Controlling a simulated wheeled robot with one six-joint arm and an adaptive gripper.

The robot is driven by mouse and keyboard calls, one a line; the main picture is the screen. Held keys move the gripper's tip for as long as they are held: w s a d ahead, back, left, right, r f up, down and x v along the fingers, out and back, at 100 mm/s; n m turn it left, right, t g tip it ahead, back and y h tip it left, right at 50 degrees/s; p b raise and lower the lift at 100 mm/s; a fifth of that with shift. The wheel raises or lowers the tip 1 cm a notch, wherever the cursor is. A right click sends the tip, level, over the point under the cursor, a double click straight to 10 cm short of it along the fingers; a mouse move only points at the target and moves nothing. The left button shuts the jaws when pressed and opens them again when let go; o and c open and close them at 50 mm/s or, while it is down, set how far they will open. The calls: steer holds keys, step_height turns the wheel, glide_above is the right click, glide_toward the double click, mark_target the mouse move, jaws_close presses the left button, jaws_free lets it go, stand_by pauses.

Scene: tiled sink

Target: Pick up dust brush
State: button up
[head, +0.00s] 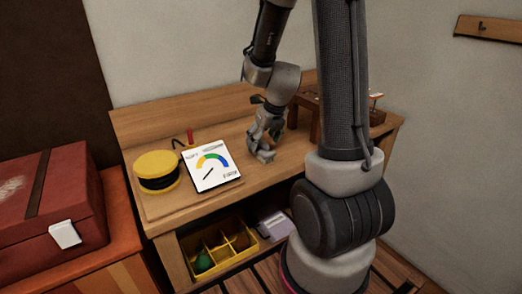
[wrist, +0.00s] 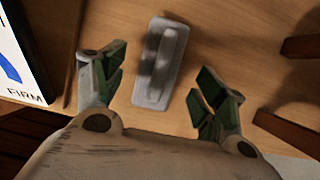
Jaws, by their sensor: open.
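The dust brush appears to be the grey oblong block with a raised grip (wrist: 160,62) in the wrist view. It lies on the wooden bench top, its long side running roughly up and down the picture. My gripper (wrist: 160,88) is open, with one green-padded finger to the left of the brush and one to the right. The brush's near end reaches between the fingers, and I see no contact. In the head view my gripper (head: 264,152) is low over the bench, and the brush cannot be clearly made out there.
A white gauge card (head: 211,167) and a yellow round tin (head: 157,171) stand left of my gripper. A wooden stand (head: 308,117) is to the right, with its legs close in the wrist view. A yellow divided bin (head: 218,246) sits on the shelf below.

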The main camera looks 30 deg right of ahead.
mark_target(262, 141)
steer(key=x, duration=0.4)
steer(key=shift+f, duration=0.25)
steer(key=c, duration=1.2)
step_height(262, 141, up, 10)
steer(key=shift+r, duration=0.1)
